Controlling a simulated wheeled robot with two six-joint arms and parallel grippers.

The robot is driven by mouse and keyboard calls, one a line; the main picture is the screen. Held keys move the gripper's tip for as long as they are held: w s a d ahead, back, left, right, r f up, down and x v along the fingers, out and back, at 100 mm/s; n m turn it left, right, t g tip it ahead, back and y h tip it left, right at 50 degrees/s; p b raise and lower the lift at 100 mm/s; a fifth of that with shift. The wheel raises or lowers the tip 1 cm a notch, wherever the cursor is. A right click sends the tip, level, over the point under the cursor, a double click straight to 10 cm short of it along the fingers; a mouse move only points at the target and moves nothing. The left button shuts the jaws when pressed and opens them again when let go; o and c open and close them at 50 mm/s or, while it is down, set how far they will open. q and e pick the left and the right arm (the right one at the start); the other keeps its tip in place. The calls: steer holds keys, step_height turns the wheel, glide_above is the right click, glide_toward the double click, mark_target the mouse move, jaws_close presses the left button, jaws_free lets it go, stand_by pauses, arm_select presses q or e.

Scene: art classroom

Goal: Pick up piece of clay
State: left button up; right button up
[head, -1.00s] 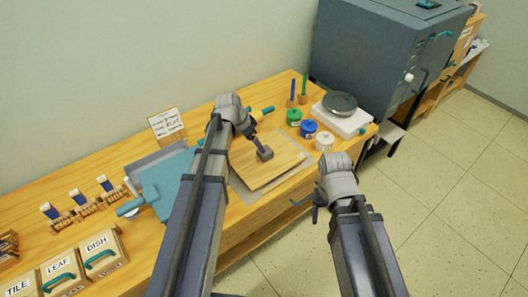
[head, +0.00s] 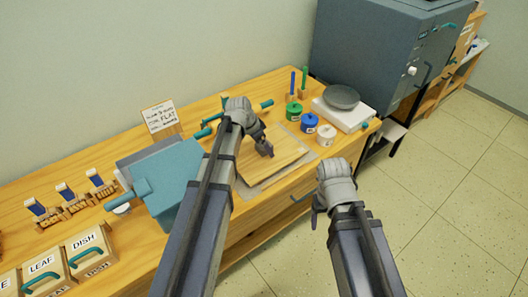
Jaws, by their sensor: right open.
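My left gripper (head: 264,148) is over the wooden board (head: 290,151) on the table, pointing down at it. Whether its fingers are open or shut is too small to tell. No separate piece of clay can be made out now; the gripper covers the spot where a small grey-brown block lay on the board. My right gripper (head: 318,206) is open and empty, in front of the table's edge and away from the board.
A teal press-like device (head: 172,175) stands left of the board. Green (head: 293,111), blue (head: 309,123) and white (head: 326,135) jars and a scale (head: 343,113) stand to the right. Labelled boxes (head: 88,250) lie at the left. A grey kiln (head: 370,50) stands beyond.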

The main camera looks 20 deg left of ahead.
mark_target(263, 148)
arm_select(q)
steer(key=shift+r, duration=0.1)
steer(key=shift+c, duration=0.2)
jaws_close()
stand_by(0.5)
step_height(263, 148, up, 10)
steer(key=p, duration=1)
